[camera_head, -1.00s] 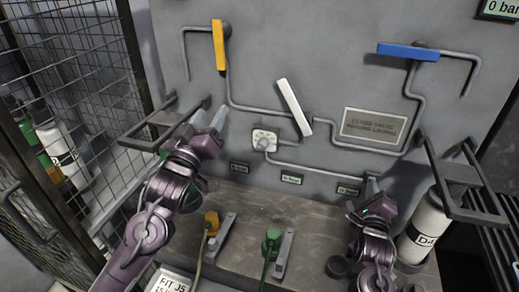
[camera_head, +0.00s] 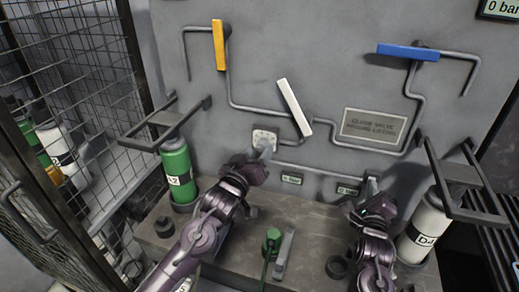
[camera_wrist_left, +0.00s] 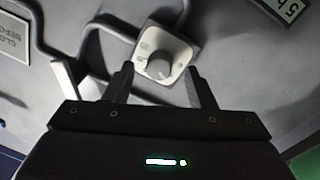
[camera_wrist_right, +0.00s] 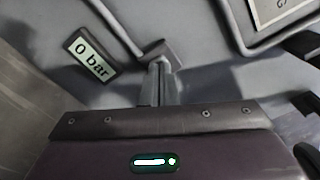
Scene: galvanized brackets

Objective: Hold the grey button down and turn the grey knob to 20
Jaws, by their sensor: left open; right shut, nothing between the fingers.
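The grey knob (camera_head: 265,141) sits on a pale square plate on the wall; in the left wrist view the knob (camera_wrist_left: 159,67) shows clearly, but its scale marks are too small to read. My left gripper (camera_head: 261,155) is open in front of it, a finger on each side in the wrist view (camera_wrist_left: 160,80); I cannot tell whether they touch it. My right gripper (camera_head: 369,189) is shut and empty. In the right wrist view its fingertips (camera_wrist_right: 159,72) are at a small grey block (camera_wrist_right: 162,52) at a pipe's end, apparently the grey button, partly hidden by the fingers.
A white lever (camera_head: 294,108), a yellow lever (camera_head: 219,45) and a blue lever (camera_head: 408,51) are on the wall. A green cylinder (camera_head: 177,172) stands at the left and a white cylinder (camera_head: 424,232) at the right, beneath dark brackets. A "0 bar" display (camera_wrist_right: 90,55) is beside my right gripper.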

